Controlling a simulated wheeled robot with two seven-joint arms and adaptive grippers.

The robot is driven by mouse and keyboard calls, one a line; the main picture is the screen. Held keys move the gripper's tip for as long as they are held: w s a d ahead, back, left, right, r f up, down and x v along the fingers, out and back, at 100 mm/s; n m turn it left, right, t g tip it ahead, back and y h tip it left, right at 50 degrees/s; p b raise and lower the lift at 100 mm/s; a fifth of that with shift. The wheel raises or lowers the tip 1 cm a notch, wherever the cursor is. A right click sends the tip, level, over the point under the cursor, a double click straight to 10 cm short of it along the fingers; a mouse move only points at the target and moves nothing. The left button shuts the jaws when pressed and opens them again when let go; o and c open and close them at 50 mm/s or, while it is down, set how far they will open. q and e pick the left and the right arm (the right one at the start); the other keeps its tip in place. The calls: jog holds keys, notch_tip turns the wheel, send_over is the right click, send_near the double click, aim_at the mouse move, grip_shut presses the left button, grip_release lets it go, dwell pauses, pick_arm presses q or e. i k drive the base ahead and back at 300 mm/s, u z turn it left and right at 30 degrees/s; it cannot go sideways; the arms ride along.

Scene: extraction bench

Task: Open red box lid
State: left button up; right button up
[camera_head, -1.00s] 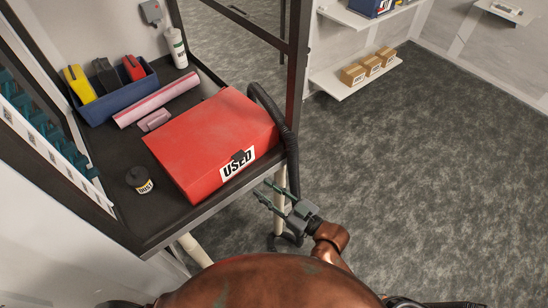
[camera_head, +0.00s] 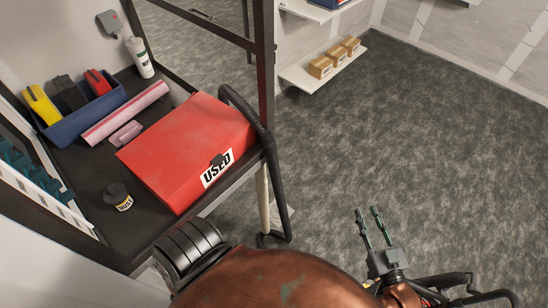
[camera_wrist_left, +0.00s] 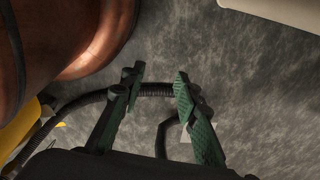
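The red box (camera_head: 188,148) sits on the dark bench with its lid shut. Its front carries a white label (camera_head: 217,168) reading "USED", with a dark catch or handle partly over it. My right gripper (camera_head: 368,212) is open and empty above the grey floor, well to the right of the box and apart from it. My left gripper (camera_wrist_left: 157,80) shows in the left wrist view with its fingers apart and nothing between them. Floor and a black hose lie behind it there. The left fingers are not visible in the head view.
A black ribbed hose (camera_head: 273,172) hangs down beside the box's right side. A small dark jar (camera_head: 117,196) stands left of the box. A blue bin (camera_head: 84,118) with several coloured tools, a pink roll (camera_head: 124,113) and a white bottle (camera_head: 139,57) are behind. The floor at right is clear.

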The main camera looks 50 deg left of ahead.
aim_at(167, 156)
jog(key=k, duration=0.4)
jog(key=u, duration=1.45)
jog(key=i, duration=0.5)
jog(key=z, duration=0.05)
